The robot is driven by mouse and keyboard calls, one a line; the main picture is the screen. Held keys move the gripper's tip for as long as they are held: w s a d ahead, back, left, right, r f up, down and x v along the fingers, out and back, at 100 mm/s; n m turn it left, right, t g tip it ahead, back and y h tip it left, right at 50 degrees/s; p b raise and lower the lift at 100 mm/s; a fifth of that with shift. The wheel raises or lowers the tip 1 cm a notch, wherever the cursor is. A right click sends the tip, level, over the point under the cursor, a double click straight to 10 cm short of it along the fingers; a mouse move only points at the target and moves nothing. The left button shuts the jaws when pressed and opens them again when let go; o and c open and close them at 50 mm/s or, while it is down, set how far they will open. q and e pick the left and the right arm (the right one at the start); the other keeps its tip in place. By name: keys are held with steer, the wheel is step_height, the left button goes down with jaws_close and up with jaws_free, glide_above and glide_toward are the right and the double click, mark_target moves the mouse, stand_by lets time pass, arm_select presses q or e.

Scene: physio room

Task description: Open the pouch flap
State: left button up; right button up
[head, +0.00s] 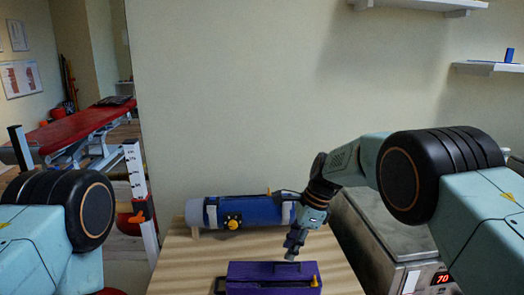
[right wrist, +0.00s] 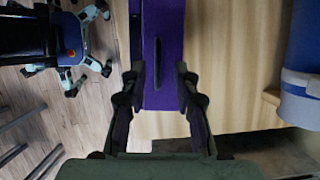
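The purple pouch (head: 270,285) lies on the wooden table at the bottom of the head view, with a dark handle-like strip along its top and a small yellow part at its right. My right gripper (head: 292,247) points down just above its far edge. In the right wrist view, the gripper's two fingers (right wrist: 159,85) stand apart, with the purple surface (right wrist: 163,35) showing between and beyond them. A dark slot shows in that surface. I cannot tell whether the fingertips touch it. My left gripper is out of view; only part of that arm shows.
A blue and grey roll (head: 255,212) lies behind the pouch near the wall, and shows in the right wrist view (right wrist: 302,75). A metal unit with a red display (head: 415,278) stands right of the table (head: 185,262). A red treatment couch (head: 75,130) is far left.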

steer(key=shift+s, duration=0.25)
steer(key=shift+f, duration=0.1)
steer(key=shift+w+f+b, duration=0.25)
steer(key=shift+f+b, duration=0.1)
steer(key=shift+f, duration=0.55)
steer(key=shift+s+f, duration=0.25)
steer(key=shift+f, duration=0.15)
steer(key=shift+w+f+b, duration=0.2)
steer(key=shift+f+b, duration=0.4)
steer(key=shift+f, duration=0.3)
steer(key=shift+s, duration=0.1)
steer(key=shift+r, duration=0.1)
steer(key=shift+c, duration=0.3)
